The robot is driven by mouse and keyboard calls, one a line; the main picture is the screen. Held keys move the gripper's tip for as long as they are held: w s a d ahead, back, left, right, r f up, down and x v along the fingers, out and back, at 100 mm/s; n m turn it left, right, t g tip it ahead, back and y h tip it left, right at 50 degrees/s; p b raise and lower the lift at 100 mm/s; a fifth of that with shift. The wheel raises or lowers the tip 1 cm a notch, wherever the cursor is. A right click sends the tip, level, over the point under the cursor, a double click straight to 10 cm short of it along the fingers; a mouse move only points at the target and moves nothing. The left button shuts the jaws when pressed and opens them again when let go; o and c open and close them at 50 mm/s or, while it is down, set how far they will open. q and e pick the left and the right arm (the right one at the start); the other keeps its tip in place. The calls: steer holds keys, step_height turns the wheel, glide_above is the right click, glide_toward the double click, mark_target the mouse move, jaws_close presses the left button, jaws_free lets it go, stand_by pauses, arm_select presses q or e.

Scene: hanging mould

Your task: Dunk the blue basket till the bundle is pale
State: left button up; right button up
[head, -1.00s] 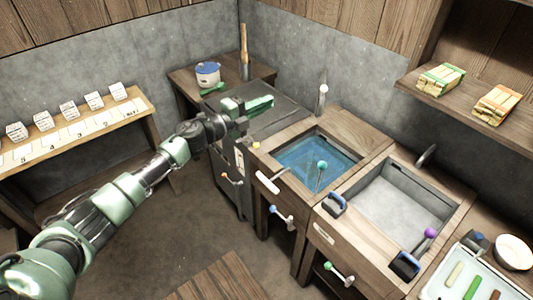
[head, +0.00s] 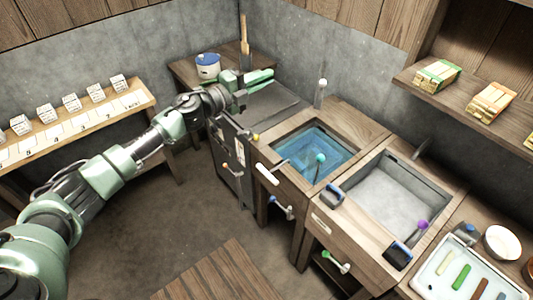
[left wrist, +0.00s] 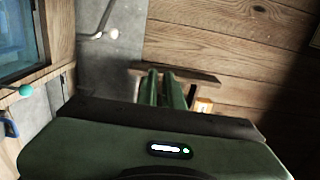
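No basket or bundle can be clearly made out. My left gripper (head: 250,77) is above the back of the dark cabinet, left of the basin, and away from the water. In the left wrist view its green fingers (left wrist: 165,88) lie close together, with a dark bar behind or across their tips. Whether they hold anything is unclear. My right gripper is out of view.
An empty grey basin (head: 385,200) is right of the water. A blue-lidded pot (head: 208,66) stands on the back corner table. A tray (head: 470,275) and white bowl (head: 503,242) are at right. Knobbed levers stick out in front.

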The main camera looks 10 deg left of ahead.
arm_select(q)
step_height(320, 180, up, 15)
stand_by(0.7)
stand_by(0.6)
step_height(320, 180, up, 15)
stand_by(0.8)
steer(key=shift+r, duration=0.1)
step_height(320, 180, up, 15)
stand_by(0.9)
steer(key=o, duration=1)
steer(key=shift+c, duration=0.2)
